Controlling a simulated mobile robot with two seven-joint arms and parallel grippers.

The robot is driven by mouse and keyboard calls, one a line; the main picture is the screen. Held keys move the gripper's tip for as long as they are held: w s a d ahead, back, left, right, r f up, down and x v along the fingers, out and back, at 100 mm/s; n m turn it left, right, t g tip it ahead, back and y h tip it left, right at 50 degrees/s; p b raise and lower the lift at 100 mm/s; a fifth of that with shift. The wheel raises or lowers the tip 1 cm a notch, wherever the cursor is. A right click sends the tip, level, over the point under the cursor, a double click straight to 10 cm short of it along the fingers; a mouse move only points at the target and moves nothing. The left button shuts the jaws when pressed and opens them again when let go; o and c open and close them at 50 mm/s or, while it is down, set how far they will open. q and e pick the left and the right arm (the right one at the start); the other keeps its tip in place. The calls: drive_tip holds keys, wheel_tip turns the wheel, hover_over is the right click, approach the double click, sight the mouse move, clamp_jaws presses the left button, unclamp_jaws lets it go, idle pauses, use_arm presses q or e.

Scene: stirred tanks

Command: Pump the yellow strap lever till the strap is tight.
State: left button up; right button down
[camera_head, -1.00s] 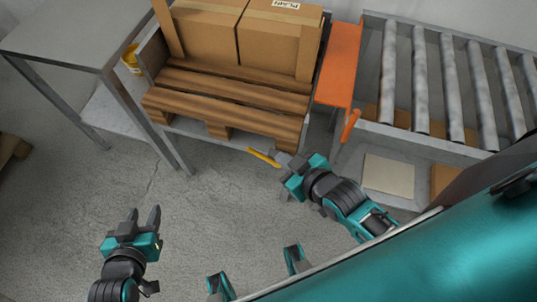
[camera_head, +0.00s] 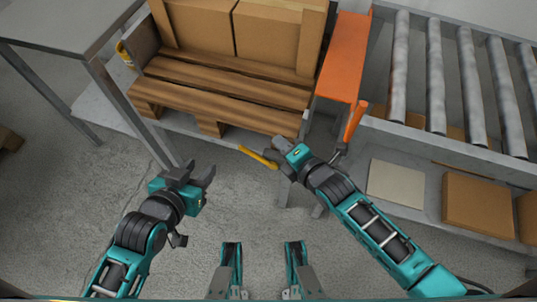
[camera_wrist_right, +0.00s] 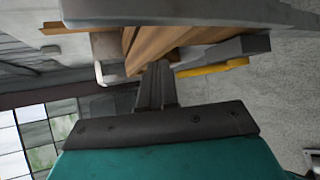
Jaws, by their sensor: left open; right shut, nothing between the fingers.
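The yellow strap lever (camera_head: 257,157) sticks out to the left below the front edge of the pallet. In the right wrist view the yellow lever (camera_wrist_right: 212,68) lies along a dark grey bar, to the right of my fingers. My right gripper (camera_head: 281,147) is shut and empty, close beside the lever's right end. Its closed fingers (camera_wrist_right: 156,82) show in the right wrist view, apart from the yellow part; contact with the grey bar cannot be told. My left gripper (camera_head: 193,172) is open and empty, to the left of the lever. No strap is clearly visible.
A wooden pallet (camera_head: 220,98) carries cardboard boxes (camera_head: 275,38). An orange plate (camera_head: 342,60) and orange handle (camera_head: 355,120) stand right of it, before a roller conveyor (camera_head: 435,75). Boxes (camera_head: 478,203) lie below the conveyor. A grey table (camera_head: 65,25) stands left.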

drive_tip(key=shift+w+n, duration=0.1)
drive_tip(key=shift+n, duration=0.2)
drive_tip(key=b, duration=0.7)
hover_over(266, 164)
drive_tip(key=d, duration=0.1)
wheel_tip(266, 164, down, 6)
drive_tip(key=shift+f, duration=0.1)
drive_tip(key=shift+a+f+b, duration=0.35)
drive_tip(key=shift+f+b, duration=0.2)
drive_tip(key=shift+a+f, duration=0.1)
drive_tip(key=shift+f, duration=0.05)
drive_tip(key=shift+a, duration=0.1)
idle(0.8)
